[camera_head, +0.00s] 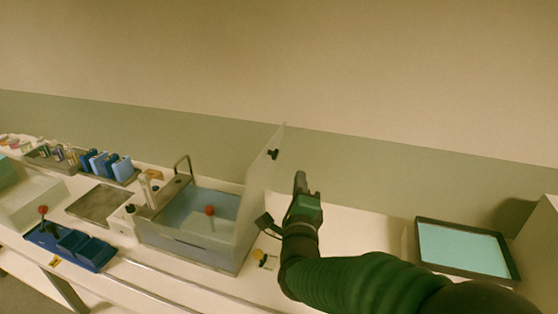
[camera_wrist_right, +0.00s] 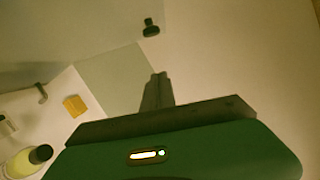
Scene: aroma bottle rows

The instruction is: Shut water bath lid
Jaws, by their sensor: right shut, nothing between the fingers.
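The water bath (camera_head: 190,245) stands on the bench with blue water and a red ball-like item (camera_head: 210,210) in it. Its translucent lid (camera_head: 258,185) stands open, nearly upright, on the bath's right side. A dark knob (camera_head: 273,154) sits on the lid's outer face near the top; it also shows in the right wrist view (camera_wrist_right: 151,28). My right gripper (camera_head: 300,180) is shut and empty, just right of the lid, apart from the knob. In the right wrist view its fingers (camera_wrist_right: 157,90) are together, pointing toward the lid. My left gripper is out of view.
A blue tray (camera_head: 100,258) and a metal basin (camera_head: 100,203) lie left of the bath. A rack with blue bottles (camera_head: 110,165) stands behind. A dark-rimmed tray with a pale blue surface (camera_head: 465,250) is at the right. A yellow-capped item (camera_head: 258,255) is near the bath's front right corner.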

